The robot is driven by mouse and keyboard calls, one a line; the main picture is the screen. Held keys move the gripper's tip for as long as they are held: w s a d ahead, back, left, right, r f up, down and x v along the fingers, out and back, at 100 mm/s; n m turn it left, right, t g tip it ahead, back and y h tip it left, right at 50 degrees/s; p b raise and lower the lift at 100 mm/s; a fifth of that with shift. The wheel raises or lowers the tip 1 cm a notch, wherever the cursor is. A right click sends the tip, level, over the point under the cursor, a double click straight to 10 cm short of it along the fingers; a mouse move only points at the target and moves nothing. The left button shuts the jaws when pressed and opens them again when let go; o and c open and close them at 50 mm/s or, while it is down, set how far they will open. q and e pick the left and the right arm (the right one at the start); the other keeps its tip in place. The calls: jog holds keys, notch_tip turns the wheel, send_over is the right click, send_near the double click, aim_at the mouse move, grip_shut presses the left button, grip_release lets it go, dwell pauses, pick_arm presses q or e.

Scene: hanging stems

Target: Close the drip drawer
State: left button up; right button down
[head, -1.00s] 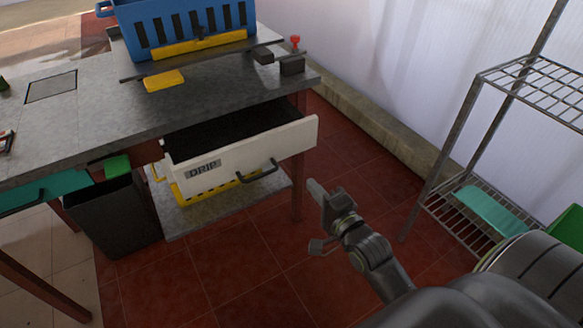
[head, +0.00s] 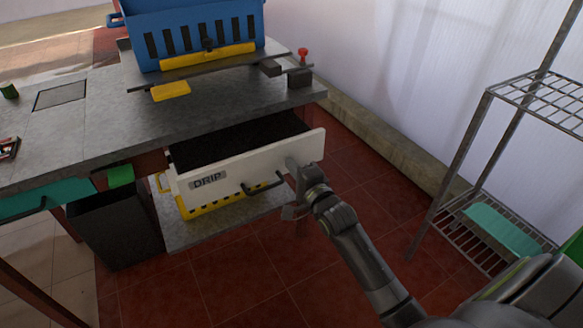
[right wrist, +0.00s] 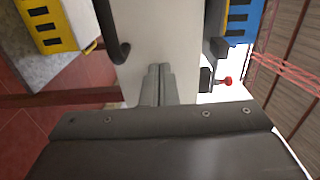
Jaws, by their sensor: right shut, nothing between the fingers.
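The drip drawer (head: 228,176) is a white-fronted drawer with a "DRIP" label and a dark handle (head: 262,186). It stands open under the grey table, and its dark inside shows. My right gripper (head: 293,166) is shut and empty, at the right part of the drawer front, to the right of the handle. In the right wrist view the closed fingertips (right wrist: 160,70) point at the white drawer front (right wrist: 160,30), with the handle (right wrist: 112,35) to their left. They look very close to it; I cannot tell if they touch. My left gripper is not in view.
A blue crate (head: 228,22) stands on the grey table (head: 110,125). A yellow-and-black striped container (head: 205,208) sits on the low shelf under the drawer. A dark bin (head: 115,225) stands at left. A wire rack (head: 460,165) is at right. Red floor lies open in front.

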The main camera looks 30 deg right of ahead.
aim_at(261, 134)
jog(key=shift+w, duration=0.4)
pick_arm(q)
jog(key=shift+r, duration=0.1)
